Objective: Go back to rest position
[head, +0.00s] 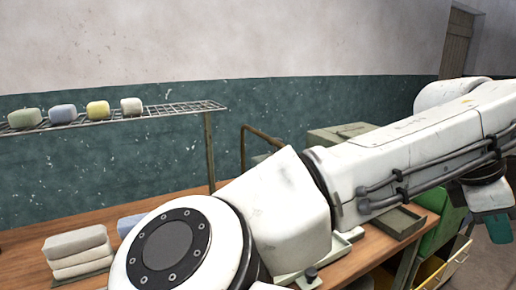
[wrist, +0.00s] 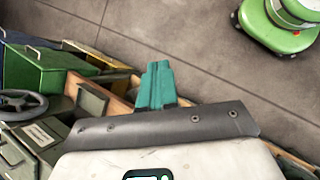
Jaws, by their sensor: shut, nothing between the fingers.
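My arm stretches across the head view from the lower middle to the right edge. My gripper (head: 492,228) hangs at the far right of that view, beyond the table's right end, partly cut by the frame edge. In the wrist view, the teal fingers of my gripper (wrist: 155,85) are together with nothing between them. They show above the floor and the edge of the cluttered bench.
A wooden table (head: 28,262) holds folded cloths (head: 78,250) at left. Above it, a wire shelf (head: 180,108) carries several soft rolls. Green bins (head: 440,225) stand at right.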

